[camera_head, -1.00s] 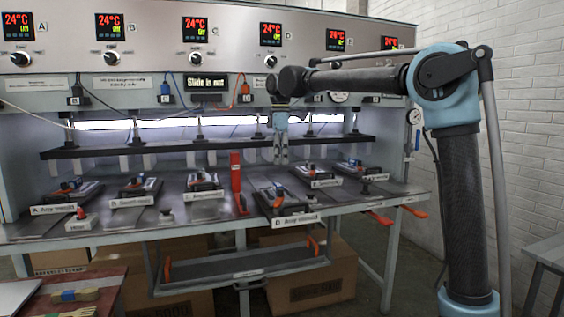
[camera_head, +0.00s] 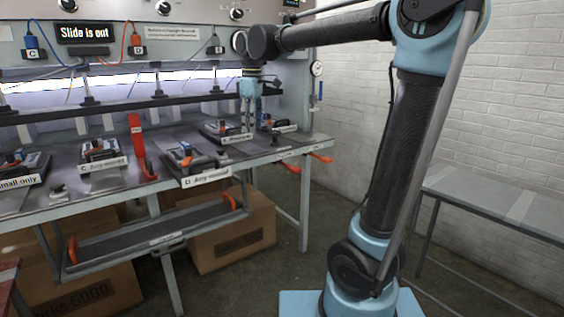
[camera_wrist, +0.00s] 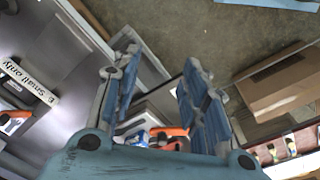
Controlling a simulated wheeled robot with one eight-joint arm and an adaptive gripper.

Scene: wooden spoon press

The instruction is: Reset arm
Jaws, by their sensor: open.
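My arm reaches from the right of the head view over the press table (camera_head: 95,205). My gripper (camera_head: 247,128) points down above the table's right part, near the rear mould (camera_head: 222,130). Its two blue fingers are apart and hold nothing. The wrist view shows the open fingers (camera_wrist: 160,68) with an orange, blue and white object (camera_wrist: 165,137) beyond them, partly hidden by the gripper. I cannot tell from the pictures whether the fingers touch anything. The front mould labelled D (camera_head: 205,177) lies left of the gripper in the head view.
A red upright lever (camera_head: 138,140) stands left of mould D. Orange-tipped handles (camera_head: 320,157) stick out at the table's right edge. A pulled-out slide tray (camera_head: 125,238) hangs in front, above cardboard boxes (camera_head: 232,240). A grey bench (camera_head: 500,205) stands at the right; floor between is open.

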